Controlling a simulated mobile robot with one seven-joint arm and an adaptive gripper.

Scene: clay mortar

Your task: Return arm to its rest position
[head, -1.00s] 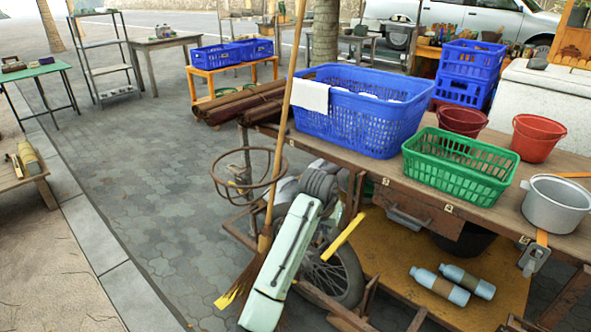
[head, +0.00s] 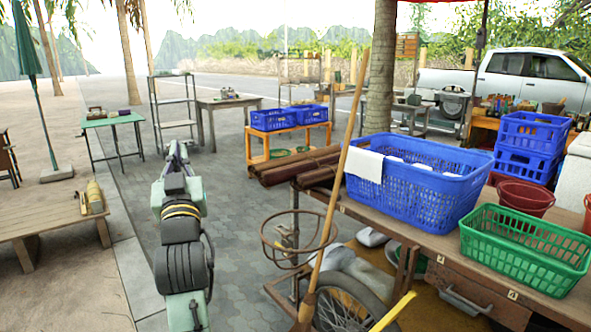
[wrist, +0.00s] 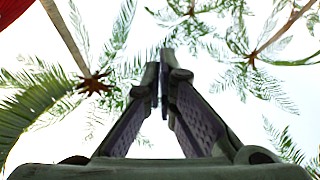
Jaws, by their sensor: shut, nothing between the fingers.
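My arm stands raised in front of me in the head view, left of the cart and clear of it. My gripper (wrist: 160,88) shows in the wrist view, pointing up at the sky and palm crowns. Its two fingers come together at the tips with nothing between them. In the head view its tip (head: 177,150) is at the top of the arm and too small to judge.
A wooden cart (head: 465,243) at the right bears a blue basket (head: 415,200) and a green basket (head: 525,250). A broom (head: 345,165) leans on it. A low wooden platform (head: 40,222) stands at the left. Open paving (head: 240,195) surrounds my arm.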

